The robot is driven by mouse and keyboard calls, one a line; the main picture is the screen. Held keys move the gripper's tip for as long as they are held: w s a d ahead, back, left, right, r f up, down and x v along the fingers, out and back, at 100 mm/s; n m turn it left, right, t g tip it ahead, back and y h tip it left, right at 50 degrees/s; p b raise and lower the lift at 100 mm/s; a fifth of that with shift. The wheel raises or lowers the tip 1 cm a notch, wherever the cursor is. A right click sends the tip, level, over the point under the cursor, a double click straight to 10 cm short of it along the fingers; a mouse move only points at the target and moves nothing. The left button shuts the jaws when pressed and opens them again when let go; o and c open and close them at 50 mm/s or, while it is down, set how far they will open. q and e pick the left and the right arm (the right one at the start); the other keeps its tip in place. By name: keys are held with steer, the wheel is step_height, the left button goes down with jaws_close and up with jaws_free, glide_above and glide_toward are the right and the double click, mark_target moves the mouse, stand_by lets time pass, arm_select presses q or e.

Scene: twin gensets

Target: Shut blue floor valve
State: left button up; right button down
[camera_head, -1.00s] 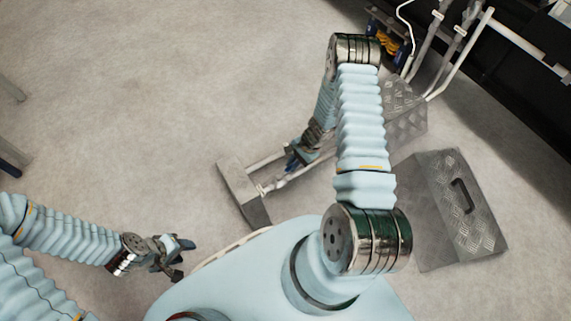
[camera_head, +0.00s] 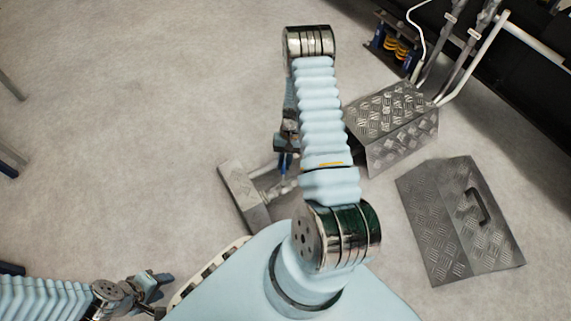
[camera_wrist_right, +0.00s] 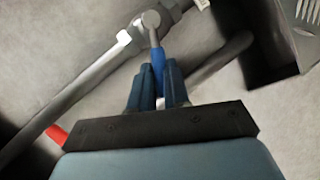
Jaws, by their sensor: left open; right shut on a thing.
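The blue floor valve has a blue lever (camera_wrist_right: 157,58) on a grey pipe fitting (camera_wrist_right: 150,19) in the right wrist view. The lever runs from the fitting down between my right gripper's fingers (camera_wrist_right: 157,84), which are shut on it. In the head view my right gripper (camera_head: 286,150) is low over the floor pipes, partly hidden by my forearm. The blue lever (camera_head: 284,170) shows only as a sliver there. My left gripper (camera_head: 152,288) is open and empty above bare floor at the lower left, away from the valve.
A grey metal block (camera_head: 243,195) stands at the left end of the pipes, a tread-plate box (camera_head: 392,118) at the other. A tread-plate cover with handle (camera_head: 462,220) lies to the right. A red piece (camera_wrist_right: 57,133) shows beside the pipe. Open floor lies left.

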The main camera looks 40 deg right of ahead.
steer(key=shift+w+a+n+g+h+b, duration=0.25)
steer(key=shift+w+a+n+g, duration=0.15)
steer(key=shift+n, duration=0.55)
steer(key=shift+w+a+n+g+h+b, duration=0.2)
steer(key=shift+a+n, duration=0.3)
steer(key=shift+n, duration=0.4)
steer(key=shift+w+a+n+g+h+b, duration=0.2)
steer(key=shift+a+n+g, duration=0.25)
steer(key=shift+n, duration=0.5)
steer(key=c, duration=1.1)
jaws_free()
steer(key=shift+w, duration=0.1)
steer(key=p+v, duration=0.2)
steer(key=v, duration=1.1)
steer(key=shift+r, duration=0.4)
